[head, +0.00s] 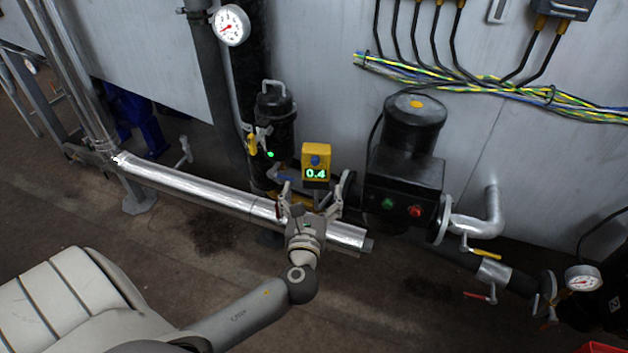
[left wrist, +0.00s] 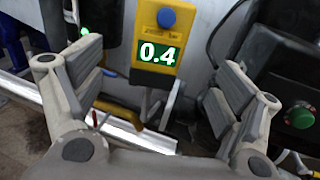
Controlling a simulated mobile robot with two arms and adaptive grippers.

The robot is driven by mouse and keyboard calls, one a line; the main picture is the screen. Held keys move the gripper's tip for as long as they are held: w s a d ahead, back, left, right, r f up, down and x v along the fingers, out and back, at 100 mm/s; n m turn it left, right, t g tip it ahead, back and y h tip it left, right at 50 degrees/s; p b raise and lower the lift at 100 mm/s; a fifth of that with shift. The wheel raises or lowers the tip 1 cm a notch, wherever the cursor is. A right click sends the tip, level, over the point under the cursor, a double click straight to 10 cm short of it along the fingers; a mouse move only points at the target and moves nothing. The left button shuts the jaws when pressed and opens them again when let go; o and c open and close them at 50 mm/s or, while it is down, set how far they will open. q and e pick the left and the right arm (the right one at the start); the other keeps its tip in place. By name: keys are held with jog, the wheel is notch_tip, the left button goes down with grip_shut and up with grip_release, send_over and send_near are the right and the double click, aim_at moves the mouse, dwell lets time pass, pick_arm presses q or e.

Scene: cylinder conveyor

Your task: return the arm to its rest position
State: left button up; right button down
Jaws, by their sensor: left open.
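My left gripper (head: 309,205) is in the middle of the head view, at the end of my left arm, which comes in from the lower left. In the left wrist view its two fingers (left wrist: 160,85) are spread wide with nothing between them. Beyond them is a yellow box (head: 316,160) with a blue button and a green display reading 0.4. The box also shows in the left wrist view (left wrist: 145,42). The gripper appears in front of the shiny pipe (head: 200,186); I cannot tell whether they touch. My right gripper is not in view.
A black pump unit (head: 405,175) with green and red buttons stands to the right of the gripper. A black canister (head: 274,115) stands behind it. Pressure gauges (head: 230,25) and valve handles (head: 484,253) stick out around the pipes. Open floor (head: 400,310) lies in front.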

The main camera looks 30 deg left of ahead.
pick_arm(q)
jog(key=shift+s+d, duration=0.25)
jog(key=shift+s, duration=0.25)
jog(key=s+d+f+n+g+h+p, duration=0.1)
jog(key=s+f+n+g+h, duration=0.35)
jog(key=f, duration=1.25)
jog(key=s+d+f+n+g+h, duration=0.1)
jog(key=s+f+n+g, duration=0.45)
jog(key=f, duration=1.15)
jog(key=s+d+f+n+g+h, duration=0.1)
jog(key=s+f+n, duration=0.4)
jog(key=s, duration=0.5)
jog(key=s+d+f+n+g+h+p, duration=0.1)
jog(key=s+d+f+n+g, duration=0.1)
jog(key=s+f+n, duration=0.4)
jog(key=s+d+f+n+g+h, duration=0.1)
jog(key=s+d+f+n, duration=0.2)
jog(key=s, duration=1.3)
notch_tip(320, 180, down, 3)
jog(key=n, duration=0.4)
jog(key=shift+d+g+p, duration=0.2)
jog(key=shift+g+p, duration=0.15)
jog(key=shift+g, duration=0.05)
